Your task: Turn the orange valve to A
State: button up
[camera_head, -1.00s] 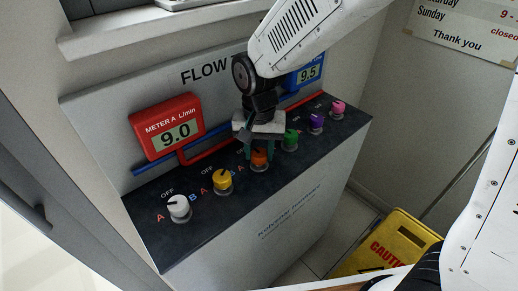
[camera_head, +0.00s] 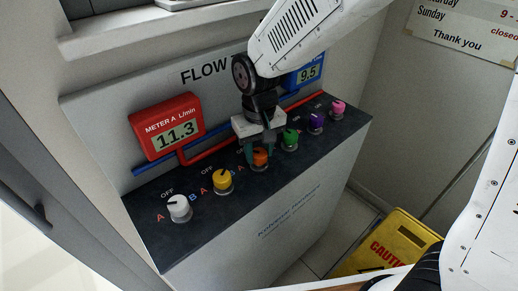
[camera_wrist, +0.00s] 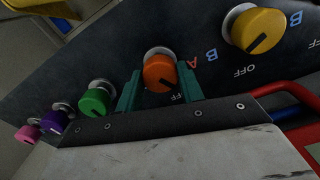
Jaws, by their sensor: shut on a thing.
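The orange valve (camera_head: 260,159) is a round knob in the middle of the row on the dark sloped panel. My gripper (camera_head: 262,149) is over it from above, with its teal fingers on the knob's two sides. The wrist view shows the orange valve (camera_wrist: 159,74) between the fingers of my gripper (camera_wrist: 159,86), shut on it. A red A (camera_wrist: 192,62) is printed just right of the knob there, and OFF (camera_wrist: 178,97) is below it. The knob's dark pointer mark is hard to read. Meter A (camera_head: 168,130), red, reads 11.3.
A yellow valve (camera_head: 223,180) and a white valve (camera_head: 179,207) stand left of the orange one. Green (camera_head: 291,138), purple (camera_head: 316,121) and pink (camera_head: 338,107) valves stand to its right. Blue meter (camera_head: 306,75) reads 9.5. A yellow caution sign (camera_head: 395,245) stands on the floor.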

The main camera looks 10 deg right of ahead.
aim_at(259, 153)
jog(key=n, duration=0.5)
jog(key=shift+w+n, duration=0.1)
jog(key=shift+n, duration=0.2)
jog(key=shift+r, duration=0.1)
dwell(0.4)
jog(key=o, duration=1)
notch_tip(259, 153, up, 8)
jog(key=shift+f, duration=0.15)
jog(key=s+d+r+m, duration=0.2)
jog(key=s+d+m, duration=0.1)
jog(key=s+d, duration=0.3)
jog(key=s+d+r+m+t, duration=0.1)
jog(key=s+d+r+m, duration=0.1)
jog(key=s+d, duration=0.5)
jog(key=s+d+r+m, duration=0.2)
jog(key=s+d+m, duration=0.2)
jog(key=s+d, duration=0.2)
jog(key=shift+s+d+r+m, duration=0.15)
jog(key=shift+s+d, duration=0.05)
jog(key=shift+d, duration=0.3)
jog(key=shift+s+d+r+m, duration=0.1)
jog(key=shift+s+d+m, duration=0.1)
jog(key=shift+d, duration=0.25)
